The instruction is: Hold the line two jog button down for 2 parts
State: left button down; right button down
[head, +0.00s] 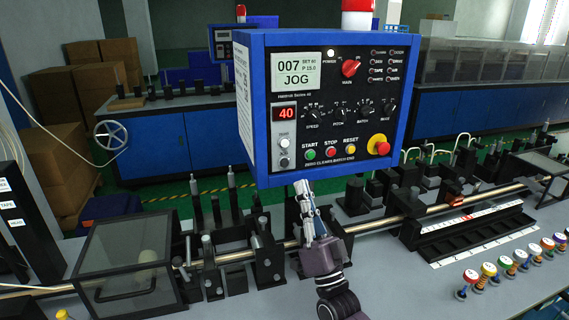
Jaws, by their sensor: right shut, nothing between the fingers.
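My right gripper (302,186) points up just below the panel's lower edge, shut and empty, below and right of the dark button. It looks apart from the buttons. I cannot tell which line this box serves. My left gripper is out of view.
Green start (310,154), red stop (331,152) and yellow reset (350,149) buttons line the panel's bottom, beside a red emergency knob (378,145). A machine rail (370,226) with black fixtures crosses below. Several coloured spools (488,270) stand at right.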

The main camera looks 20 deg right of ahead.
aim_at(285, 163)
jog(key=w+b, duration=0.6)
jog(key=w, duration=0.3)
jog(key=shift+a, duration=0.15)
dwell(1.4)
jog(key=shift+w+b, duration=0.4)
jog(key=shift+b, duration=0.05)
jog(key=shift+w+b, duration=0.35)
jog(key=shift+b, duration=0.1)
dwell(4.7)
